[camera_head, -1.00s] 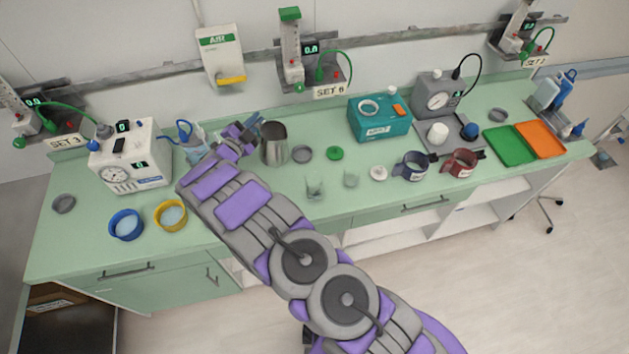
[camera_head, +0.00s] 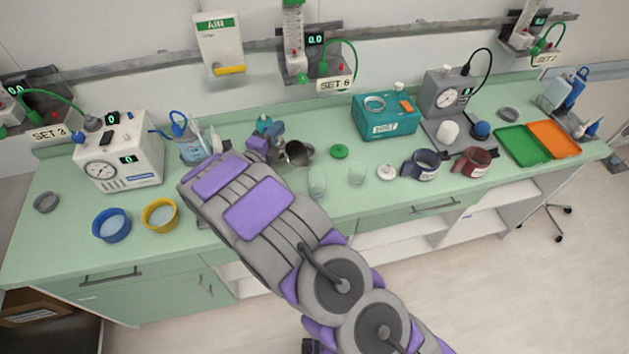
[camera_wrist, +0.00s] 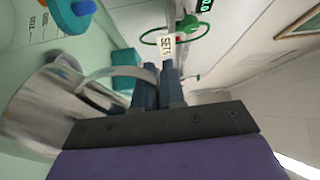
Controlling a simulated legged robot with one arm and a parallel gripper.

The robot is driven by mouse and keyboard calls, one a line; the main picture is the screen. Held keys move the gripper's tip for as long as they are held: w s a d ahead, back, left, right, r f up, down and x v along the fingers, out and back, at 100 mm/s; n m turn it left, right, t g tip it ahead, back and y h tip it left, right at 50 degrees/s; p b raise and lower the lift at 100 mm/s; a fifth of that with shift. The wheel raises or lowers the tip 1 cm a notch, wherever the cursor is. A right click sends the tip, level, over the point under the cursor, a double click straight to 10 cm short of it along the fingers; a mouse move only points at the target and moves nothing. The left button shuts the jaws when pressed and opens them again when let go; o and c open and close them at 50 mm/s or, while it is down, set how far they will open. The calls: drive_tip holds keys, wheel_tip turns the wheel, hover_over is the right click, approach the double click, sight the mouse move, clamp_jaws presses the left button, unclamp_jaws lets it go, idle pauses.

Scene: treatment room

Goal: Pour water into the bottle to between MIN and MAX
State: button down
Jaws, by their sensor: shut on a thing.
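A metal jug (camera_head: 298,153) is beside my gripper (camera_head: 268,137), its dark mouth turned partly toward the camera. In the wrist view my gripper (camera_wrist: 155,85) is shut on the jug's handle, and the jug (camera_wrist: 50,110) fills the lower left. Two clear open vessels stand just right of the jug: a nearer one (camera_head: 318,182) and another (camera_head: 357,173). MIN and MAX marks cannot be read on either, so I cannot tell which is the bottle. A clear container with a blue top (camera_head: 192,150) stands left of my arm. Water inside the jug is not visible.
A green lid (camera_head: 339,152) and a white lid (camera_head: 387,171) lie near the vessels. A teal box (camera_head: 388,128), blue cup (camera_head: 425,163) and red cup (camera_head: 474,160) stand to the right. A blue-and-teal thing (camera_wrist: 75,14) shows in the wrist view. A white machine (camera_head: 118,152) stands left.

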drive_tip(key=shift+s+d+r+m+b, duration=0.25)
drive_tip(key=shift+d+r+m+b, duration=0.65)
drive_tip(key=shift+d, duration=0.25)
drive_tip(key=shift+s+r+m, duration=0.1)
drive_tip(key=shift+r+m, duration=0.1)
drive_tip(key=shift+m, duration=0.2)
drive_tip(key=shift+s+f+b, duration=0.1)
drive_tip(key=shift+b, duration=0.35)
drive_tip(key=shift+d+m, duration=0.1)
drive_tip(key=shift+m, duration=0.3)
drive_tip(key=shift+s+d+b, duration=0.15)
drive_tip(key=shift+d+b, duration=0.25)
drive_tip(key=shift+b, duration=0.05)
drive_tip(key=shift+m, duration=0.3)
drive_tip(key=shift+s+b, duration=0.1)
drive_tip(key=shift+b, duration=0.25)
drive_tip(key=shift+s+d+r+m+b, duration=0.2)
drive_tip(key=shift+d+r+m+b, duration=0.15)
drive_tip(key=shift+m, duration=0.2)
drive_tip(key=shift+s+d+r+m+b, duration=0.2)
drive_tip(key=shift+d+r+m+b, duration=0.05)
drive_tip(key=shift+d+m+b, duration=0.25)
drive_tip(key=shift+s+d+b, duration=0.1)
drive_tip(key=shift+d+b, duration=0.05)
drive_tip(key=shift+b, duration=0.35)
